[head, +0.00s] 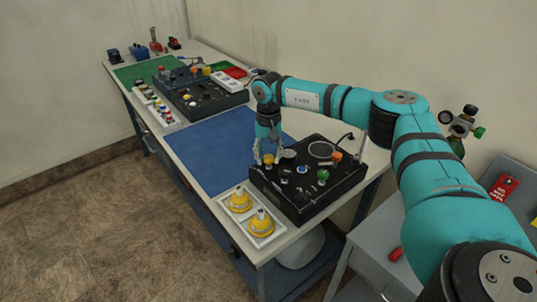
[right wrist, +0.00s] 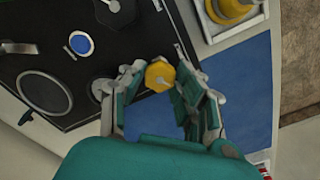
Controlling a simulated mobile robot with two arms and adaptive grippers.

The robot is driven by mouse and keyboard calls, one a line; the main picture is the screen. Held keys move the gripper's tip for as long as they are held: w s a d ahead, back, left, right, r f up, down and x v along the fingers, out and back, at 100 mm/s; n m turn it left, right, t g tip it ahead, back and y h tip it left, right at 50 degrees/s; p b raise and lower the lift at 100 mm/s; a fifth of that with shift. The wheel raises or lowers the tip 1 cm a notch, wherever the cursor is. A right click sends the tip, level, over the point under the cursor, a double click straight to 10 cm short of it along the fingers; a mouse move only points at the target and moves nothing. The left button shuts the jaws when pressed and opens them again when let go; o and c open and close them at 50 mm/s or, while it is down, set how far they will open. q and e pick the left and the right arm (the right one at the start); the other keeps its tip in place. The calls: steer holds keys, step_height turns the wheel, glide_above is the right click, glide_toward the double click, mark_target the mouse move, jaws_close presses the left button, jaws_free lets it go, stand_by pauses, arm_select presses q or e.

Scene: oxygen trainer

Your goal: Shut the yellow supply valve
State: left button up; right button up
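The yellow supply valve (head: 268,159) is a small yellow knob on the near black trainer panel (head: 290,203), at the panel's left back corner. In the right wrist view the yellow knob (right wrist: 160,76) looks hexagonal, with a pale pointer line on top. My right gripper (head: 269,152) reaches down from above at the knob. In the right wrist view its two fingertips (right wrist: 160,72) stand on either side of the knob and appear closed against it. My left gripper is not in view.
The panel also carries a green knob (head: 323,175), an orange knob (head: 336,156) and a blue button (head: 302,169). A white tray (head: 251,214) with two yellow domed parts lies in front. A blue mat (head: 222,150) is clear. Another black panel (head: 197,101) stands farther back.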

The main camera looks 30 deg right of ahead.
jaws_close()
steer(key=shift+m, duration=0.3)
steer(key=m, duration=1)
steer(key=shift+r+m, duration=0.1)
steer(key=shift+m, duration=0.3)
steer(key=m, duration=0.6)
steer(key=shift+w, duration=0.1)
steer(key=m+p, duration=0.1)
steer(key=m, duration=0.5)
steer(key=shift+r+m, duration=0.1)
steer(key=shift+m, duration=0.3)
